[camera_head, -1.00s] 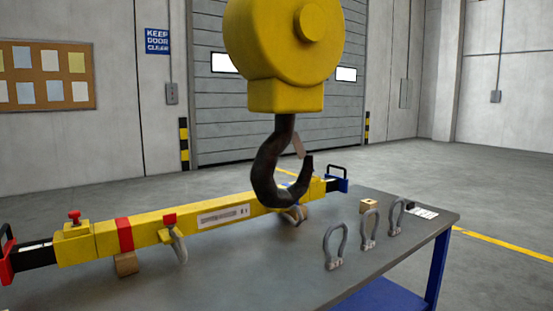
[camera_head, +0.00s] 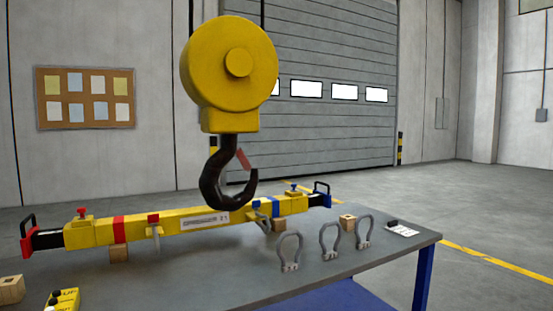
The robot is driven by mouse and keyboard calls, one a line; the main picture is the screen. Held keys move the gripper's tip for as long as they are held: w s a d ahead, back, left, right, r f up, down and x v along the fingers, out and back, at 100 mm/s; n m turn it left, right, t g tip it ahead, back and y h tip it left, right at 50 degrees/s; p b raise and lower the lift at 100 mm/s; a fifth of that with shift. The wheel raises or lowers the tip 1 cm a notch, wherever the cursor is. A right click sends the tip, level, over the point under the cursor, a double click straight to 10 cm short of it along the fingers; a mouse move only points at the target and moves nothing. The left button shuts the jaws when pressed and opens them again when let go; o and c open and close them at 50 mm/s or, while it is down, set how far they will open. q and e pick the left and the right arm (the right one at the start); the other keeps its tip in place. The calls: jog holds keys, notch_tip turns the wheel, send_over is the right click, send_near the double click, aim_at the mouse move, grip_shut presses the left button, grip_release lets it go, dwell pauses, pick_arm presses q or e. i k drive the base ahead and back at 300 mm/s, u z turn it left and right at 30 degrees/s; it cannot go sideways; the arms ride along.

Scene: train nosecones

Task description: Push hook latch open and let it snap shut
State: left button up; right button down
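A black crane hook (camera_head: 212,185) hangs below a yellow round hook block (camera_head: 230,75) in the middle of the head view. Its latch (camera_head: 243,159), a small reddish strip, sits in the hook's mouth, running from near the shank down toward the hook tip. Whether the latch touches the tip is too small to tell. Neither of my grippers is in view, and nothing touches the hook or latch.
A yellow lifting beam (camera_head: 185,222) lies across the grey table (camera_head: 215,270) behind and below the hook. Several shackles, including one standing in front (camera_head: 290,252), are on the right. A yellow control box (camera_head: 63,300) and wooden block (camera_head: 11,290) are at the lower left.

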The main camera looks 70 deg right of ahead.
aim_at(240, 154)
jog(key=z, duration=1.2)
jog(key=i, duration=1)
jog(key=z, duration=1.05)
jog(key=k, duration=0.5)
jog(key=u, duration=0.35)
jog(key=i, duration=0.7)
jog(key=z, duration=0.6)
